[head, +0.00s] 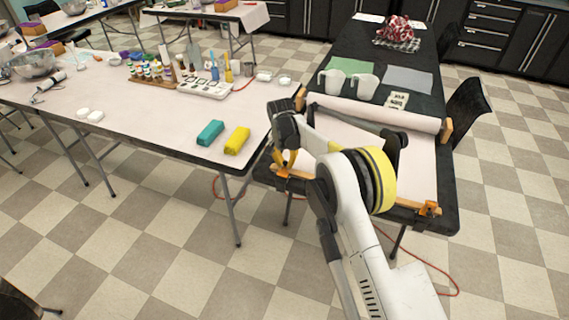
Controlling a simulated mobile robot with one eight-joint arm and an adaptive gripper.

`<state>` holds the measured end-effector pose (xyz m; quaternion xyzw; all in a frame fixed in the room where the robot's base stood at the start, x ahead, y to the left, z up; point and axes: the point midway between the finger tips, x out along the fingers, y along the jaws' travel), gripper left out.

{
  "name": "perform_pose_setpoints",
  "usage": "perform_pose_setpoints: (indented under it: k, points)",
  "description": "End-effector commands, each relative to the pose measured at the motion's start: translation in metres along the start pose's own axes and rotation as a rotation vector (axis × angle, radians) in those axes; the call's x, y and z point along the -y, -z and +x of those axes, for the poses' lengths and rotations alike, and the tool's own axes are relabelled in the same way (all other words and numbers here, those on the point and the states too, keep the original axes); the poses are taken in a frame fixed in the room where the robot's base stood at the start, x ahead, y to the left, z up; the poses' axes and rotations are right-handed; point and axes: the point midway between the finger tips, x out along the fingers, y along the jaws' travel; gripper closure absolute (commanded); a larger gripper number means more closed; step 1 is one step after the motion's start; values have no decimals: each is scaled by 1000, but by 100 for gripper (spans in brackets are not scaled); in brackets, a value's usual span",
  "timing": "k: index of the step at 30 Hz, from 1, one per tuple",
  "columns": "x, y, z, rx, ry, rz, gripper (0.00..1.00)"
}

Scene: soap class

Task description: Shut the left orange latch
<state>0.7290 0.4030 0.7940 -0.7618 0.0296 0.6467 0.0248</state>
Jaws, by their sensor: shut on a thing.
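The left orange latch (283,173) is at the left end of the wooden bar on the near edge of the black table, partly hidden by my gripper. My gripper (285,160) points down right at this latch, and its fingers are closed on it. The contact is small and partly covered, and I cannot tell how far the latch is turned. A second orange latch (429,208) is at the right end of the same bar, clear of my arm.
A white paper roll (375,113) lies across the black table (447,222). Two white pitchers (365,87) stand behind it. Teal (210,133) and yellow (237,140) blocks lie on the white table to the left. A black chair (468,108) stands at the right.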

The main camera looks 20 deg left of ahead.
Motion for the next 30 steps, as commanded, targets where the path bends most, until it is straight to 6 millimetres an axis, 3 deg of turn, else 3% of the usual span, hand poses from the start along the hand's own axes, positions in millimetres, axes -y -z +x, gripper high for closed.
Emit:
perform_pose_setpoints:
  k: [10, 25, 27, 28, 30]
  points:
    - [0, 7, 4, 102, 3, 3, 100]
    - [-1, 7, 4, 119, 2, 3, 100]
    - [-1, 7, 4, 119, 2, 3, 73]
    - [-1, 7, 4, 120, 1, 3, 63]
    - [-1, 6, 4, 121, 1, 3, 62]
